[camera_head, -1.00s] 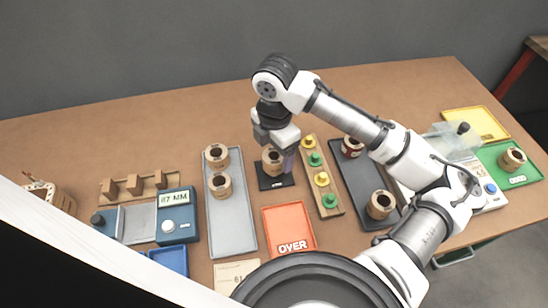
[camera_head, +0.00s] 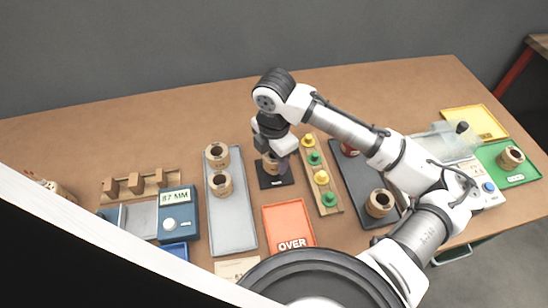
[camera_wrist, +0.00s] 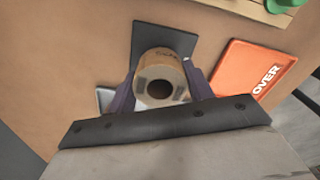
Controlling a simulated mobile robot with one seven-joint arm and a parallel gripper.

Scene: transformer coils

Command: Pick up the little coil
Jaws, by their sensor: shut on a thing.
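A small tan coil (camera_wrist: 163,66) with a dark round hole stands between my gripper's two fingers in the wrist view. My gripper (camera_head: 275,160) is shut on this coil, which shows partly under the gripper in the head view (camera_head: 269,165). The coil is at a small black plate (camera_head: 272,181), which also shows behind it in the wrist view (camera_wrist: 150,34). I cannot tell whether the coil touches the plate. Writing on the coil's side is too small to read.
A grey tray (camera_head: 232,225) with two coils stands left of the plate. A pegboard with yellow and green pegs (camera_head: 321,178) stands close on the right. An orange OVER tray (camera_head: 288,222) lies in front. A dark tray (camera_head: 350,178) holds further coils. A gauge reads 87 MM (camera_head: 176,212).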

